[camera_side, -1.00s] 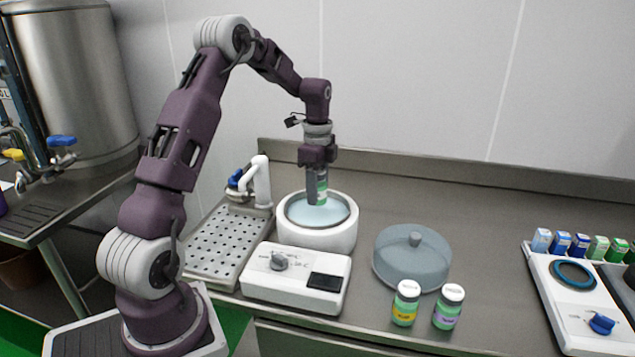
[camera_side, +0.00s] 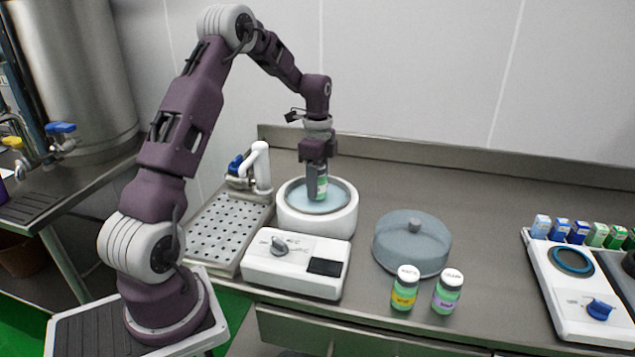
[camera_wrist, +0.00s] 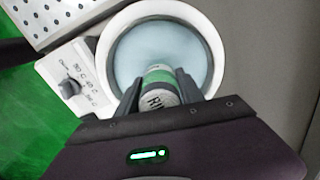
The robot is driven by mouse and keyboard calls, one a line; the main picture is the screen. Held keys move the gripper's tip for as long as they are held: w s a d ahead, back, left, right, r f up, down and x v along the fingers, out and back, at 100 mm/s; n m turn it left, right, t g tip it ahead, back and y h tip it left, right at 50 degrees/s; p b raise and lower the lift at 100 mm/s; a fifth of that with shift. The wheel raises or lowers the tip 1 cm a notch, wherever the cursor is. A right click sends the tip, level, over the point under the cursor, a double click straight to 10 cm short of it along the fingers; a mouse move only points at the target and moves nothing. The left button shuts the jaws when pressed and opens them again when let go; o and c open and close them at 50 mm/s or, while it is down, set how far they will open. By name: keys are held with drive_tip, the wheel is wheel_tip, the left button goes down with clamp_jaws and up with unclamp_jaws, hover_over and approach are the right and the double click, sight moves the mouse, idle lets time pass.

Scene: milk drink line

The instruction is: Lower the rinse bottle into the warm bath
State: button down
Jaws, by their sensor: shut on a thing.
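The rinse bottle (camera_side: 322,187) is green with a white cap. It is upright over the warm bath (camera_side: 317,222), a round white basin of pale blue water. The wrist view shows the cap (camera_wrist: 163,96), with partly readable lettering, inside the bath's rim (camera_wrist: 108,35). My gripper (camera_side: 317,186) is shut on the bottle, its fingers on either side (camera_wrist: 160,88). The bottle's lower end is at or close to the water; I cannot tell whether it touches.
A control box (camera_side: 296,268) with a knob adjoins the bath in front. A domed lid (camera_side: 412,246) lies to the right, behind a yellow-labelled bottle (camera_side: 404,290) and a purple-labelled bottle (camera_side: 447,292). A white spout (camera_side: 261,168) and perforated tray (camera_side: 222,235) are left.

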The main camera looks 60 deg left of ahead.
drive_tip(key=c, duration=0.7)
unclamp_jaws()
drive_tip(key=shift+o, duration=0.2)
wheel_tip(320, 180, up, 7)
drive_tip(key=shift+r, duration=0.1)
drive_tip(key=s+d+r+n+t+y, duration=0.1)
drive_tip(key=s+d+r+n+t, duration=0.3)
drive_tip(key=d+r, duration=0.7)
drive_tip(key=s+d+n, duration=0.3)
drive_tip(key=s+d, duration=0.4)
drive_tip(key=s, duration=0.3)
drive_tip(key=s+d+n+t+h, duration=0.1)
drive_tip(key=s+d+n, duration=0.2)
drive_tip(key=s+d, duration=0.4)
drive_tip(key=s, duration=0.3)
drive_tip(key=shift+s+d+f+n+t, duration=0.25)
drive_tip(key=shift+d+f+n+t, duration=0.05)
drive_tip(key=shift+d+f+n, duration=0.1)
